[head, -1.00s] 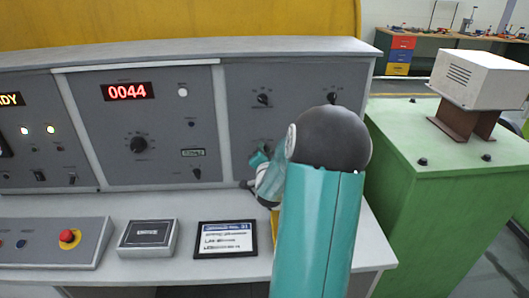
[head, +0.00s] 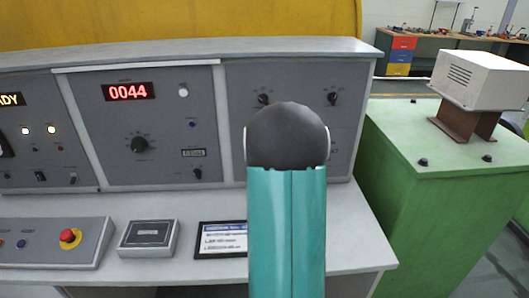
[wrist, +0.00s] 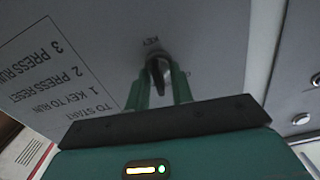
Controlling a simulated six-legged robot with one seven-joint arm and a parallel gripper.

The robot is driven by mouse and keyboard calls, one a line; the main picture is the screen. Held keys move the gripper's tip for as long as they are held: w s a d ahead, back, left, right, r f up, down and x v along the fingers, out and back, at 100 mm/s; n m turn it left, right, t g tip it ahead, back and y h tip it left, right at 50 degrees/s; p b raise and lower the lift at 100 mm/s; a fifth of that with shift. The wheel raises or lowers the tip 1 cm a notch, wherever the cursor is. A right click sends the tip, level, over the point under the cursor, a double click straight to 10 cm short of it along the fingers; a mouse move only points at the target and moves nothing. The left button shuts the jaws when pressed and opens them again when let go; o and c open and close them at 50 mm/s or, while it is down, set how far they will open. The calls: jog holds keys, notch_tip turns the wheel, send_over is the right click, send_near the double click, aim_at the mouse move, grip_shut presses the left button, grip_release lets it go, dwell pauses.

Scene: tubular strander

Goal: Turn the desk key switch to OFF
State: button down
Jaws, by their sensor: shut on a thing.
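The key switch (wrist: 158,75) is a dark knob on a grey panel, below a "KEY" label that reads upside down in the wrist view. My gripper (wrist: 160,88) has its two green fingers on either side of the knob and is shut on it. In the head view my teal arm hides the gripper and the key switch. The switch's exact position marks cannot be made out.
A start-up instruction text (wrist: 75,65) is printed beside the switch. In the head view the desk panel (head: 150,120) holds a red 0044 display (head: 128,91). A red emergency button (head: 68,236) and framed card (head: 220,240) lie on the desk. A green cabinet (head: 430,190) stands at right.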

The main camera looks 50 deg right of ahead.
jog(key=n, duration=0.5)
jog(key=shift+w+a+n, duration=0.15)
jog(key=shift+n, duration=0.15)
jog(key=shift+f+n, duration=0.1)
jog(key=shift+n, duration=2.2)
jog(key=c, duration=1.6)
grip_release()
jog(key=shift+o, duration=0.2)
jog(key=v, duration=1.3)
jog(key=shift+s+a, duration=0.3)
